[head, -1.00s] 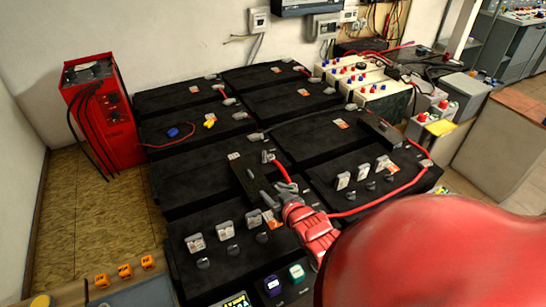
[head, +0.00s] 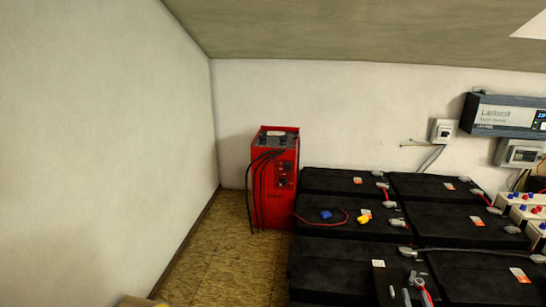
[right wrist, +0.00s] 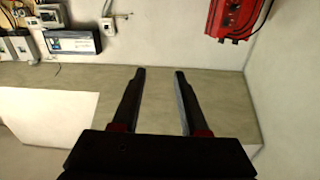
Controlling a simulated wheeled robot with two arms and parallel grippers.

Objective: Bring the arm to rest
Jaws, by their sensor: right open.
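My right gripper (right wrist: 160,75) is open in the right wrist view, with two dark parallel fingers apart and nothing between them. The wall and equipment appear upside down beyond it. My left gripper is not in view.
Large black batteries (head: 330,264) fill the lower right. A red charger (head: 284,180) with black cables stands by the wall corner. A blue clamp (head: 326,215) and yellow clamp (head: 363,218) lie on a battery.

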